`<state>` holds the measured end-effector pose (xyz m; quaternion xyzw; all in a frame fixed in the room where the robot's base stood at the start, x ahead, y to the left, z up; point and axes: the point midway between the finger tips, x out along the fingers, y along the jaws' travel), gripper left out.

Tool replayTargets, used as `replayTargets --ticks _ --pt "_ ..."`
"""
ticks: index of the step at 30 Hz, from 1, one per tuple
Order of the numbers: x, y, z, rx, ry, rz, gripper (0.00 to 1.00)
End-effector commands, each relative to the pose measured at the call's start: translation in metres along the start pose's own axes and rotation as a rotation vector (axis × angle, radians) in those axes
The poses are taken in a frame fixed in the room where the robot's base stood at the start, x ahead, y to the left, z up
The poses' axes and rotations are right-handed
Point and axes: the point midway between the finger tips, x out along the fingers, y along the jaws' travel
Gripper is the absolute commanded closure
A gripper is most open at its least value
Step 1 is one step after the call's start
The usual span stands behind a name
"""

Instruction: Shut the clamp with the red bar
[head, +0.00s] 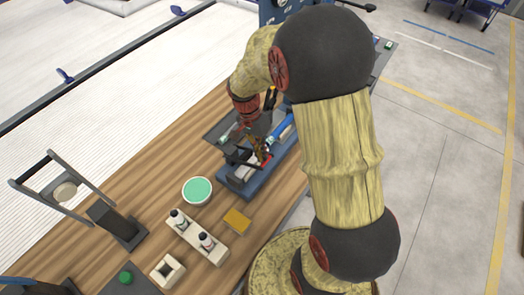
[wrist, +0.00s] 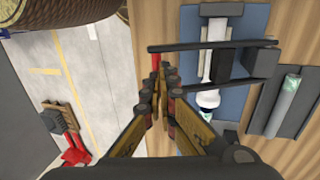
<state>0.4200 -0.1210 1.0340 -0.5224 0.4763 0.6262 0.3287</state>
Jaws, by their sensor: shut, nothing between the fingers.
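The clamp (wrist: 258,62) has two dark side arms joined at one end by a red bar (wrist: 155,60). In the wrist view the arms lie across a white pipe piece (wrist: 209,99) on a blue fixture (wrist: 236,22). The red bar also shows in the head view (head: 266,162), by the fixture's right edge. I cannot tell whether the clamp is fully down. My gripper (wrist: 162,74) is shut and empty, its fingertips close beside the red bar; contact is unclear. In the head view my gripper (head: 258,152) is small and partly merges with the dark clamp.
A green-topped round dish (head: 197,190), a cream block with bottles (head: 197,238) and a yellow pad (head: 237,221) stand nearer on the wooden table. A dark frame (head: 62,190) stands at left. A tray with a pipe (wrist: 289,100) lies beside the fixture.

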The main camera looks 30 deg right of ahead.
Motion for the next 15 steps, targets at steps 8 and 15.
replayTargets --ticks 8,15 --pt "0.004 0.002 0.0 0.002 -0.001 -0.02 1.0" --pt "0.034 0.011 0.0 0.005 -0.004 -0.159 1.0"
